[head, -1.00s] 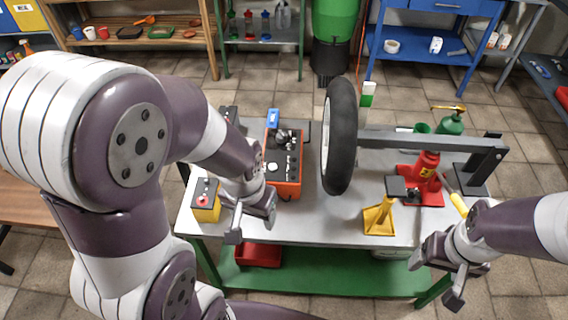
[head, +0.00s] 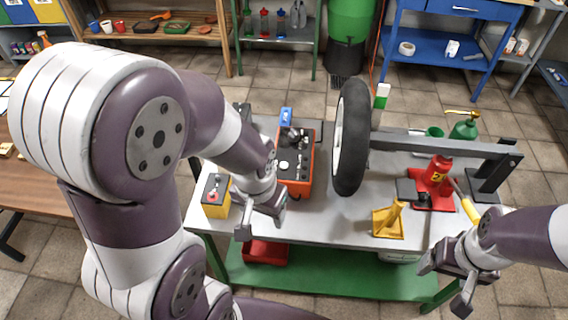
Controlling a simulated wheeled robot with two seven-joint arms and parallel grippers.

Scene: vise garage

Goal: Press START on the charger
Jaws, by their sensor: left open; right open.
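The charger looks to be the orange box with a dark top panel (head: 304,170) on the left part of the grey workbench. Its panel carries several small knobs and a pale round part; I cannot make out a START label. My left gripper (head: 263,224) is open at the near left side of the orange box, over the bench's front edge. My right gripper (head: 449,283) is open and empty, in front of the bench's right end.
A yellow battery-like box (head: 215,203) stands left of my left gripper. A wheel (head: 351,138) on a grey beam stands right of the charger. A yellow stand (head: 388,219) and red jack (head: 433,190) are further right. A red bin (head: 266,252) sits below.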

